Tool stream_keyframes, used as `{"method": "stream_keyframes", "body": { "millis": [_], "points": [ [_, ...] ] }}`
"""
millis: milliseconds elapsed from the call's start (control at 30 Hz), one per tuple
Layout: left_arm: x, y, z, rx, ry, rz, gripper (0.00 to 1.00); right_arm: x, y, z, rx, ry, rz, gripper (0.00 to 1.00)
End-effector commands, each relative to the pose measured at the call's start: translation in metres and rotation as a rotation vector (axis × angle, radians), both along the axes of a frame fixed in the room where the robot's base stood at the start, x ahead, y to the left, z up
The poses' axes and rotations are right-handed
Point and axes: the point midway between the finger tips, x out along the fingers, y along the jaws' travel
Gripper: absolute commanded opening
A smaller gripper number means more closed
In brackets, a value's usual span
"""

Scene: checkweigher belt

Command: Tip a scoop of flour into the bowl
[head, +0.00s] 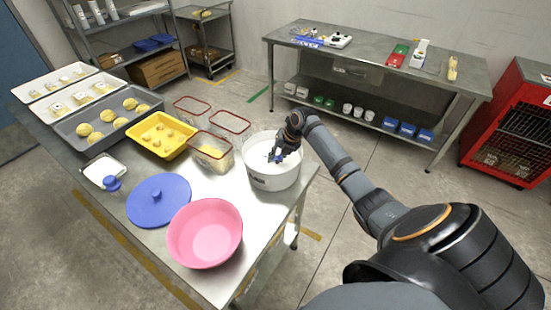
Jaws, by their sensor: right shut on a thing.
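A pink bowl (205,232) stands upright and looks empty near the front of the steel table. A round white tub (272,180) with white flour (260,150) in it stands at the table's right edge. My right gripper (279,156) reaches down over the tub's opening and is shut on the scoop, of which a small blue part seems to show between the fingers. The rest of the scoop is hidden by the gripper or the flour. My left gripper is out of view.
A blue lid (158,200) lies left of the bowl. Bare table lies between tub and bowl.

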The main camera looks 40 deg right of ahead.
Motion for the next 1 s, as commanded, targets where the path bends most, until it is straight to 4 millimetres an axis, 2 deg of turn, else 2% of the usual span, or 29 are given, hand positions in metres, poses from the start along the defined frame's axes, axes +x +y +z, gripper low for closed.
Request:
{"method": "stream_keyframes", "body": {
  "millis": [33, 1000],
  "points": [
    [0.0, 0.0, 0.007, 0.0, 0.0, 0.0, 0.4, 0.0, 0.0, 0.009, -0.001, -0.001, 0.0, 0.0],
    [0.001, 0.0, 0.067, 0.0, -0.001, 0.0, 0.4, 0.0, 0.0, 0.088, -0.001, -0.002, 0.0, 0.0]
  ]
}}
